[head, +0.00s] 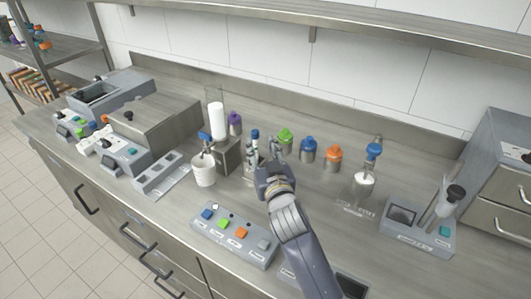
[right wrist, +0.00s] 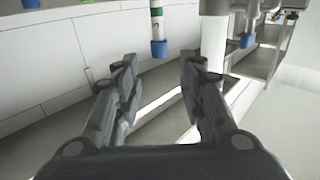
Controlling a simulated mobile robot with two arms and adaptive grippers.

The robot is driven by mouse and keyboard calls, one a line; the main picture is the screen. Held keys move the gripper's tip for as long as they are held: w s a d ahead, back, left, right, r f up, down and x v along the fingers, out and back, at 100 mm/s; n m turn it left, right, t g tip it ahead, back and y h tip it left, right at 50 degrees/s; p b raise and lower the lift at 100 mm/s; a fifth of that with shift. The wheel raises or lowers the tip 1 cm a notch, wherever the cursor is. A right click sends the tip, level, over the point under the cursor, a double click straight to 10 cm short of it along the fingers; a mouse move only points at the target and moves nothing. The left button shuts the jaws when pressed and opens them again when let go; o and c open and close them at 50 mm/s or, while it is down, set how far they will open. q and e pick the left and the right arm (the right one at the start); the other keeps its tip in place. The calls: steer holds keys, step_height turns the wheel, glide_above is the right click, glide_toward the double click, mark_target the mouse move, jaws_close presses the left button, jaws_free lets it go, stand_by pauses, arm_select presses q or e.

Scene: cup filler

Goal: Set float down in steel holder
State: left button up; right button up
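My right gripper (head: 272,175) reaches over the middle of the bench in the head view. In the right wrist view its two fingers (right wrist: 158,85) stand apart with nothing between the tips. A slim white float with a green band and a blue end (right wrist: 156,22) is just beyond the fingertips, apart from them. It seems to be the blue-topped piece (head: 255,136) standing upright just behind the gripper in the head view. The small steel holder around its lower part (head: 248,158) is partly hidden by my gripper. My left gripper is not in view.
A white cup (head: 204,172) and a steel block (head: 228,157) stand left of the gripper. Green (head: 285,142), blue (head: 308,150) and orange-topped (head: 333,157) jars stand behind right. A button panel (head: 236,236) lies in front.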

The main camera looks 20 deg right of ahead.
steer(key=shift+s+p, duration=0.35)
steer(key=shift+s, duration=1.65)
steer(key=shift+r, duration=0.1)
